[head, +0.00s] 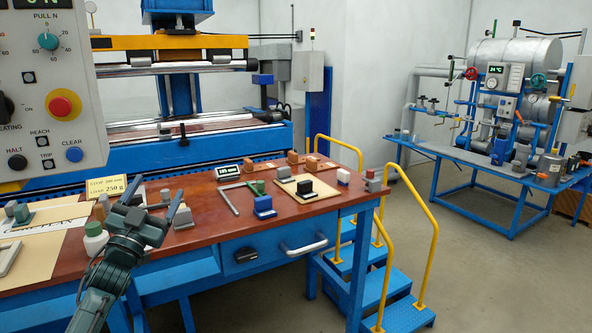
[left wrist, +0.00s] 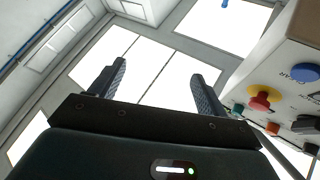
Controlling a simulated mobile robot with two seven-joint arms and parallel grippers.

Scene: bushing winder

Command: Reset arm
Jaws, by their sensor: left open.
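My left arm comes in from the lower left of the head view. Its left gripper (head: 158,188) is over the left part of the red-brown workbench (head: 210,232), fingers pointing up and away. The two fingers stand apart with nothing between them. In the left wrist view the left gripper (left wrist: 158,70) is also open and empty, facing bright ceiling panels (left wrist: 150,65). My right gripper is in neither view.
A control panel (head: 50,100) hangs close at upper left; its red button (left wrist: 262,98) shows in the wrist view. Blue steps with yellow rails (head: 428,230) are right of the bench.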

